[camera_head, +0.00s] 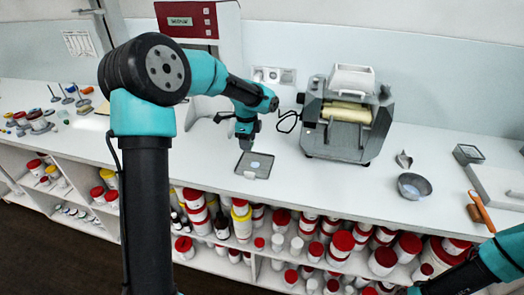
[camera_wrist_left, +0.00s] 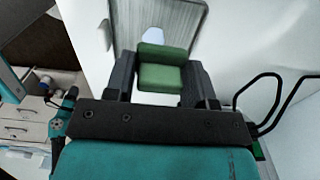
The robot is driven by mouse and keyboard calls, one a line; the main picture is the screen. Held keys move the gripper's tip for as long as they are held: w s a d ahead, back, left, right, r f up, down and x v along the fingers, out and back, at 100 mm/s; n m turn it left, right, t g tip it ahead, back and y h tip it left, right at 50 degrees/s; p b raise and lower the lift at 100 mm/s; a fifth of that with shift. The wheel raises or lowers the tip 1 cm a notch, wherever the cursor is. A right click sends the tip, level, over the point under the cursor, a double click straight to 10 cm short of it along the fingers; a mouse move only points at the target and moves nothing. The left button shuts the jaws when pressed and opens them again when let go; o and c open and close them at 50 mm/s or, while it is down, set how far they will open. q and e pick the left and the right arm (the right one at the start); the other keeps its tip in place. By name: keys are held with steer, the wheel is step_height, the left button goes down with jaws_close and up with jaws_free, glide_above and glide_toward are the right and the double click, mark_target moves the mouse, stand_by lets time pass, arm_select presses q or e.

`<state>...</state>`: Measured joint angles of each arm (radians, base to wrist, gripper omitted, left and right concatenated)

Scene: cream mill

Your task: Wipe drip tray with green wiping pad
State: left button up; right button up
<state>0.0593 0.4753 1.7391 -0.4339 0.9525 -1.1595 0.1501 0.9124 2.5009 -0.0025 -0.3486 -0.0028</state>
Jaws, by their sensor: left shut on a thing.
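The drip tray (camera_head: 262,158) is a small, dark grey, rimmed square lying on the white counter, left of the cream mill (camera_head: 350,135). A pale patch (camera_head: 254,164) shows on its surface. The tray also shows in the left wrist view (camera_wrist_left: 185,30), behind the green wiping pad (camera_wrist_left: 160,75), with a pale patch (camera_wrist_left: 153,43) beside the pad. My left gripper (camera_head: 245,143) is shut on the pad, just behind the tray in the head view. I cannot tell whether the pad touches the tray. The pad is not clear in the head view. My right gripper is out of frame.
A metal bowl (camera_head: 414,186) and an orange-handled tool (camera_head: 481,211) are on the right of the counter. A red-fronted machine (camera_head: 200,20) stands behind my left arm. Small tools lie far left. Shelves below hold several red-lidded jars. The counter right of the tray is clear up to the mill.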

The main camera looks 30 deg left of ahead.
mark_target(248, 162)
arm_select(q)
steer(key=shift+a, duration=0.2)
steer(key=shift+f, duration=3.95)
steer(key=shift+w+d+f, duration=0.1)
steer(key=shift+d, duration=3)
steer(key=shift+a, duration=3.1)
steer(key=shift+d, duration=3.1)
steer(key=shift+a, duration=3.1)
steer(key=shift+r, duration=4.1)
steer(key=shift+d, duration=0.15)
